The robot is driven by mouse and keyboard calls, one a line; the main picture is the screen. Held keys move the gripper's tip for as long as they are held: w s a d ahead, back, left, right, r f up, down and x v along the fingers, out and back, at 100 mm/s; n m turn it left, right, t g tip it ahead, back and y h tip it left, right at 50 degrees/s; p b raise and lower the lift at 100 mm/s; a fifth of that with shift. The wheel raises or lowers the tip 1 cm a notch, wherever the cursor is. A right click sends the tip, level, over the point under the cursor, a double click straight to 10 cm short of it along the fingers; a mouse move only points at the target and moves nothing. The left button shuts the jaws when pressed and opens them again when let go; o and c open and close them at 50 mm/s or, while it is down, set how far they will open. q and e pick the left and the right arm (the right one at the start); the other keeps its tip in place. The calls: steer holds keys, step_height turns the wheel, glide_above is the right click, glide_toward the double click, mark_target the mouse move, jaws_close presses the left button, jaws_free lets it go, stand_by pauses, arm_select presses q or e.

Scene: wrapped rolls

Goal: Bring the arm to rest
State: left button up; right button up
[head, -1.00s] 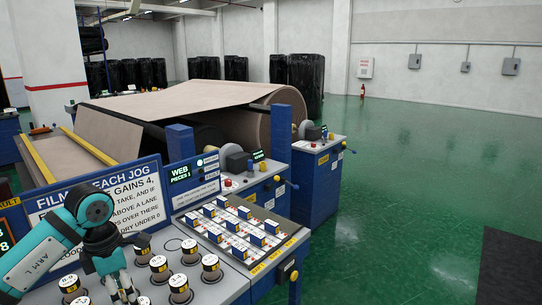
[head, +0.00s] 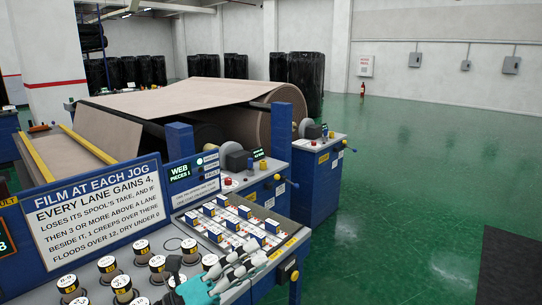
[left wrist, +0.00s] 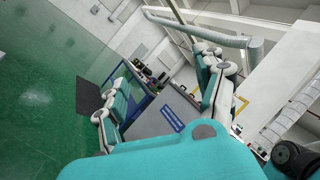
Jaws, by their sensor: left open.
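My left gripper (head: 255,254) is at the bottom middle of the head view, over the near right part of the console, in front of the rack of blue and white blocks (head: 237,222). Its fingers are apart and nothing shows between them. In the left wrist view the two teal and white fingers of my left gripper (left wrist: 164,65) stand spread, with empty space between. A teal part of my arm (head: 194,292) shows at the bottom edge. My right gripper is in neither view.
Several labelled spools (head: 123,284) stand on the console left of the gripper. A sign board (head: 95,210) rises behind them. A large beige roll (head: 265,105) sits on the machine beyond. The green floor (head: 410,190) at right is clear, with a dark mat (head: 510,265).

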arm_select(q)
steer(key=w+a+f+n+t+y, duration=0.1)
steer(key=a+f+n+t+y, duration=0.2)
steer(key=a+n+t+y, duration=0.45)
steer(key=w+a+f+n+t+y, duration=0.25)
steer(key=a+f+n+y, duration=0.4)
steer(key=n, duration=0.85)
steer(key=s+a+f+n+g+y, duration=0.4)
steer(key=s+f+n+y, duration=0.15)
steer(key=f+n, duration=0.2)
steer(key=s+f+n+g, duration=0.2)
steer(key=s+f+g, duration=0.5)
steer(key=s, duration=0.4)
steer(key=s+f+n+g, duration=0.2)
steer(key=s+f+g, duration=0.3)
steer(key=s+f, duration=0.45)
step_height(320, 180, down, 25)
steer(key=s+g, duration=0.2)
steer(key=s, duration=0.1)
steer(key=s+a+f, duration=0.2)
steer(key=s+f, duration=1.4)
steer(key=shift+s+a+f+g, duration=0.15)
steer(key=shift+a+g, duration=0.05)
steer(key=shift+g, duration=0.2)
